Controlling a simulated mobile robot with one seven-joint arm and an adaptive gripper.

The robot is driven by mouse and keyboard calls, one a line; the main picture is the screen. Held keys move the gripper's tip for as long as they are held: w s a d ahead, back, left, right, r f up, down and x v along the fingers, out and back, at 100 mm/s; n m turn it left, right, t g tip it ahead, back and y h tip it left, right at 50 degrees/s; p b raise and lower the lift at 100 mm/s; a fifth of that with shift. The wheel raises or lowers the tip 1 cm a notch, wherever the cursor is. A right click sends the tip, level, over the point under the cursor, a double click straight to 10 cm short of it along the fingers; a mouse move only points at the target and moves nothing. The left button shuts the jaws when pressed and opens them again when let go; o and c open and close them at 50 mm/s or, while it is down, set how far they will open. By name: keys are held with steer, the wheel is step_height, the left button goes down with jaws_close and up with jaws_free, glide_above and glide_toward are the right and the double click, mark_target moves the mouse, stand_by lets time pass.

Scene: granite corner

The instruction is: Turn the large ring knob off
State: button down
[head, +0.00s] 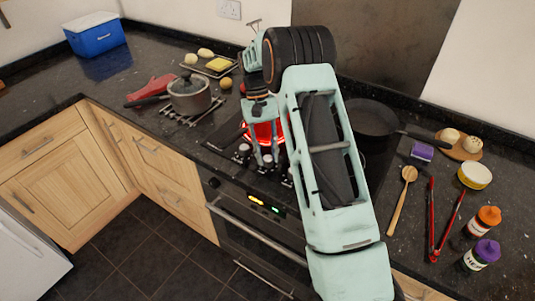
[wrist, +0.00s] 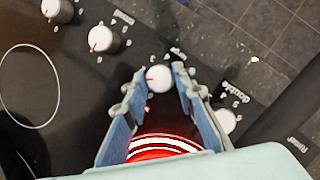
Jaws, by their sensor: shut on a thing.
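The hob has a row of white round knobs on dark bases along its front edge. My gripper (wrist: 163,78) points down at this row, with its two fingers on either side of one white knob, the large ring knob (wrist: 159,79), and shut on it. A small red mark shows on the left part of this knob's face. Its sides are partly hidden by the fingertips. In the head view my gripper (head: 267,161) reaches the knob row from above. The large ring (head: 264,132) behind the knobs glows red, and it also glows in the wrist view (wrist: 160,147), partly hidden by the fingers.
Other knobs (wrist: 103,38) (wrist: 226,121) sit close on both sides of the held one. A lidded pot (head: 189,97) stands on a rack at left. A dark pan (head: 374,120) is right of my arm. A wooden spoon (head: 402,198) and red tongs (head: 442,225) lie at right.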

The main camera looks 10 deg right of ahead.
steer(key=n+h, duration=0.1)
steer(key=n, duration=0.2)
steer(key=n+t+h, duration=0.1)
steer(key=n, duration=0.1)
steer(key=shift+s+a+n+b, duration=0.1)
steer(key=shift+a+n+b, duration=0.05)
steer(key=shift+n+b, duration=0.25)
steer(key=n+t+h, duration=0.1)
steer(key=n, duration=0.3)
steer(key=shift+s+n, duration=0.15)
steer(key=shift+n, duration=0.15)
steer(key=shift+n+t, duration=0.3)
steer(key=c, duration=1.6)
jaws_free()
steer(key=shift+a+r, duration=0.1)
steer(key=v, duration=1.1)
steer(key=shift+a+r, duration=0.25)
steer(key=shift+r, duration=0.1)
